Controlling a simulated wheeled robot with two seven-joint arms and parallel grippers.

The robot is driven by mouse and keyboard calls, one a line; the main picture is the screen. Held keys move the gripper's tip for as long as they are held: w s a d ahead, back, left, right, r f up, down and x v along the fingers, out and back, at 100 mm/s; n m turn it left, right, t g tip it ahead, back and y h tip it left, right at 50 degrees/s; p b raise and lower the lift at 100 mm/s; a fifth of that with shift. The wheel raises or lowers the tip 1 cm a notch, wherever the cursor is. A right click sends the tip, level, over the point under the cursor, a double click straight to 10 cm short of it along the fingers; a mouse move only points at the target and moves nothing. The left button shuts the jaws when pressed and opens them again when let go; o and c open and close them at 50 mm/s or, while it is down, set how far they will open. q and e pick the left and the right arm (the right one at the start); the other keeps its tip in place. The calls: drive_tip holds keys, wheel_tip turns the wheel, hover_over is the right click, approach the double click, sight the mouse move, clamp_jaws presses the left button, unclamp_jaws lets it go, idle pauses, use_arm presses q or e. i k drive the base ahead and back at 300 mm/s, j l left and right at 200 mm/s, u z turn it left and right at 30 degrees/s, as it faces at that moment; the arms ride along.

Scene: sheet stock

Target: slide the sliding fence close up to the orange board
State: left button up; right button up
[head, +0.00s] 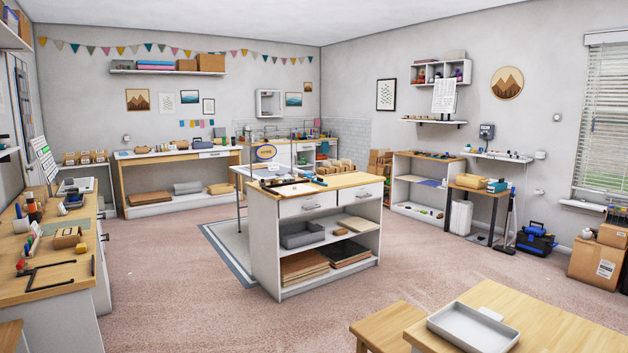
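Neither of my grippers is in the head view. I cannot make out the sliding fence or the orange board for certain at this distance. The white island (315,212) in the middle of the room has a wooden top with several small items on it, including a dark flat item (292,188) too small to identify. Brown sheets (304,266) and a dark sheet (347,252) lie on its lowest shelf.
A workbench (62,285) with tools runs along the left. A wooden table (560,335) with a grey tray (472,328) and a stool (388,325) stand at the front right. Cardboard boxes (597,262) sit at the right wall. Open carpet (190,300) lies between.

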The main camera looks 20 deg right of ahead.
sight(319, 181)
drive_tip(key=i+l, duration=0.15)
drive_tip(key=i, duration=0.45)
drive_tip(key=i+l, duration=0.1)
drive_tip(key=i, duration=1.2)
drive_tip(key=i+j, duration=0.1)
drive_tip(key=i, duration=0.65)
drive_tip(key=i+l+z, duration=0.1)
drive_tip(key=i+z, duration=0.3)
drive_tip(key=i, duration=0.3)
drive_tip(key=i+j+z, duration=0.1)
drive_tip(key=i+z, duration=0.25)
drive_tip(key=i, duration=0.3)
drive_tip(key=i+l+u, duration=0.15)
drive_tip(key=i+l, duration=0.15)
drive_tip(key=i, duration=0.25)
drive_tip(key=i+l+u, duration=0.15)
drive_tip(key=i+l, duration=0.15)
drive_tip(key=i, duration=0.25)
drive_tip(key=i+l+u, duration=0.3)
drive_tip(key=l, duration=0.35)
drive_tip(key=i+l+u, duration=0.3)
drive_tip(key=l, duration=0.4)
drive_tip(key=i+l+u, duration=0.15)
drive_tip(key=l, duration=0.25)
drive_tip(key=i, duration=0.05)
